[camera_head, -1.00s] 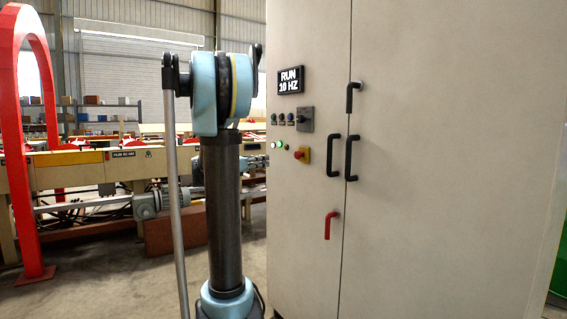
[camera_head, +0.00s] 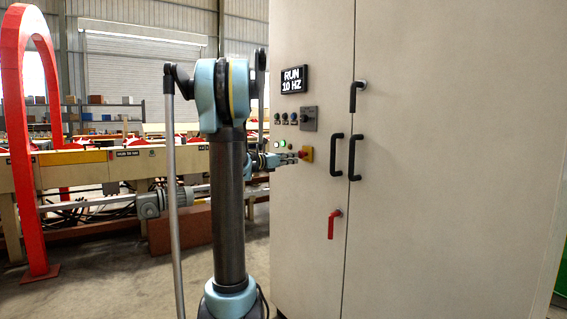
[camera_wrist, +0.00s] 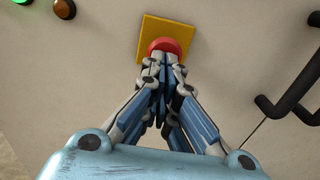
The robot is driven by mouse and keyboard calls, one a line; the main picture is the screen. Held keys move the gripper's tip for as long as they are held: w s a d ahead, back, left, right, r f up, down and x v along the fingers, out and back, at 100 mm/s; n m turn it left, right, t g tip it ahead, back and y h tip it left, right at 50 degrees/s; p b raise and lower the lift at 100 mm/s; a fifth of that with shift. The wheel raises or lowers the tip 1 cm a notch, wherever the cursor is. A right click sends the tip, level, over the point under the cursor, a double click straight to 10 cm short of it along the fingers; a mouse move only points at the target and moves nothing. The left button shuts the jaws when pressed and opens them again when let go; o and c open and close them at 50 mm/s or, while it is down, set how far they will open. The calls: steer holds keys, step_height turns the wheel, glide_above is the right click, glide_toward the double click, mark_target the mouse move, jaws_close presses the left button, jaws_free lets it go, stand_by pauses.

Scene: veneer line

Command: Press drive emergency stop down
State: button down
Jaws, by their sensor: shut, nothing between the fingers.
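The drive emergency stop is a red mushroom button (camera_wrist: 172,46) on a yellow square plate (camera_wrist: 160,29) on the cabinet front. In the wrist view, my gripper (camera_wrist: 163,62) is shut and empty, with its fingertips right at the lower part of the button, overlapping it. Whether they touch it cannot be told. In the head view, my gripper (camera_head: 293,155) reaches in from the left to the yellow plate (camera_head: 307,153), at the red button (camera_head: 301,154). How far the button is pressed does not show.
The beige cabinet (camera_head: 430,200) carries a display (camera_head: 293,79) reading RUN 10 HZ, a grey rotary switch (camera_head: 309,118), a lit green lamp (camera_head: 282,142), black handles (camera_head: 336,154) and a red handle (camera_head: 333,222). A red arch (camera_head: 17,150) stands at the far left.

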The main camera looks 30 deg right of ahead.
steer(key=shift+d, duration=0.35)
steer(key=shift+w+d+r, duration=0.1)
steer(key=shift+d+r, duration=0.05)
steer(key=shift+d, duration=0.8)
steer(key=shift+a, duration=0.1)
steer(key=s+a, duration=0.1)
steer(key=a, duration=1.3)
steer(key=shift+a, duration=0.2)
steer(key=shift+f, duration=0.2)
